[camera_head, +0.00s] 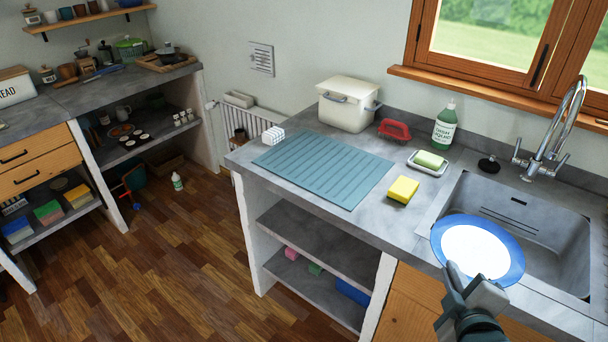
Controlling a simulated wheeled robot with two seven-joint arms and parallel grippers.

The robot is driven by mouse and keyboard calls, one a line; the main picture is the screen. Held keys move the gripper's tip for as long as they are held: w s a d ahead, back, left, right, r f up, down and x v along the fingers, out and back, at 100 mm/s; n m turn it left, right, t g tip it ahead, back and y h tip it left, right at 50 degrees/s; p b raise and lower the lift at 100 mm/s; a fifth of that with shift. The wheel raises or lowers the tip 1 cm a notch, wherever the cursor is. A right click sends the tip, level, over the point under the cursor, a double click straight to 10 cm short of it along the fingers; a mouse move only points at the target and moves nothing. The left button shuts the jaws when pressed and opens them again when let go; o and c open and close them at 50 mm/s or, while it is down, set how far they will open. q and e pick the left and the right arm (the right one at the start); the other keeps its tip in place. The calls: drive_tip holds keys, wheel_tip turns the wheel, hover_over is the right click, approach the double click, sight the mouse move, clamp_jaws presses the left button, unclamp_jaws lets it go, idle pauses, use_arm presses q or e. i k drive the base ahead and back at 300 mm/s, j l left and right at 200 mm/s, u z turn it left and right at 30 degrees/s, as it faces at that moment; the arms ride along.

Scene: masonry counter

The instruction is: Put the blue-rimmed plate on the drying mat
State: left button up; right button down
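The blue-rimmed plate (506,268) has a white centre and a broad blue rim. It shows at the lower right, in front of part of the sink (567,228) and its front edge. My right gripper (466,281) is at the plate's near rim and appears shut on it; its fingers partly hide that rim. Whether the plate touches the sink edge is not clear. The drying mat (325,168) is a flat, ribbed blue-green sheet on the counter, left of the sink, with nothing on it. My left gripper is not in view.
A yellow sponge (403,190) lies between mat and sink. Behind it are a soap dish with a green bar (429,161), a red brush (394,130) and a green bottle (444,126).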

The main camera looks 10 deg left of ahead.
sight(324, 162)
drive_tip(key=i+j+z, duration=0.25)
drive_tip(key=j+z, duration=0.2)
drive_tip(key=j, duration=1.6)
drive_tip(key=j+z, duration=0.5)
drive_tip(key=j, duration=1.55)
drive_tip(key=k, duration=0.05)
